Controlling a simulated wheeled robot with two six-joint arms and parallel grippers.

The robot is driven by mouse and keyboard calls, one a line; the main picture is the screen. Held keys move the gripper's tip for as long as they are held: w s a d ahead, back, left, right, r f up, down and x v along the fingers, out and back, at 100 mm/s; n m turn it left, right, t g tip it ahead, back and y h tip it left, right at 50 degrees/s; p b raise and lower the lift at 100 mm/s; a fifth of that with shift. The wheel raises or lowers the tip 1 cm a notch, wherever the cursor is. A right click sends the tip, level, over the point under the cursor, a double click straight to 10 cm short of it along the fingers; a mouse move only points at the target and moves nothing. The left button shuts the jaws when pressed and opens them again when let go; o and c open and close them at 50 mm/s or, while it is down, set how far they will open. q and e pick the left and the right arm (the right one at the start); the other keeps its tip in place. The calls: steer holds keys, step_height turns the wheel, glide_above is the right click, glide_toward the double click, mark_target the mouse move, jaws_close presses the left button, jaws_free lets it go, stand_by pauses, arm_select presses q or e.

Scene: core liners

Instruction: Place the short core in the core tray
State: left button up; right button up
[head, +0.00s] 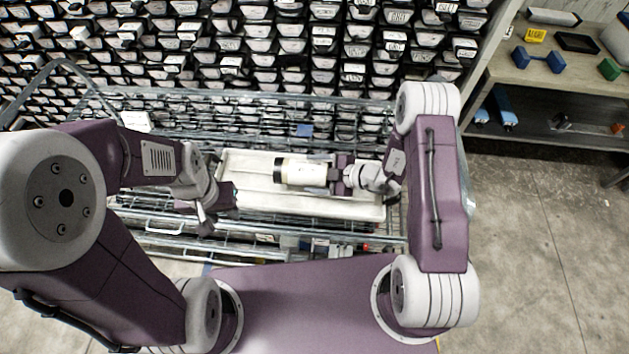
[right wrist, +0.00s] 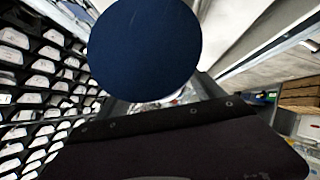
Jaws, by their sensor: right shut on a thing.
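The short core (head: 302,173) is a cream cylinder with a black band at its left end, lying level over the core tray in the head view. My right gripper (head: 327,174) is shut on its right end. In the right wrist view a dark blue round end (right wrist: 145,45) of the held piece fills the upper middle. The core tray (head: 310,206) is a long white tray below the core; I cannot tell whether they touch. My left gripper (head: 207,215) is at the tray's left end; its fingers are too small and partly hidden to tell if they are open.
The tray sits in a metal wire cart, with rails (head: 165,229) around it. A rack of labelled boxes (head: 290,45) stands close behind. A shelf (head: 565,85) with blue, yellow and green items is at right. The floor (head: 540,220) at right is clear.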

steer(key=shift+w+f, duration=0.1)
steer(key=shift+w, duration=0.15)
steer(key=shift+f, duration=2)
steer(key=o, duration=2.1)
steer(key=shift+s+f, duration=0.1)
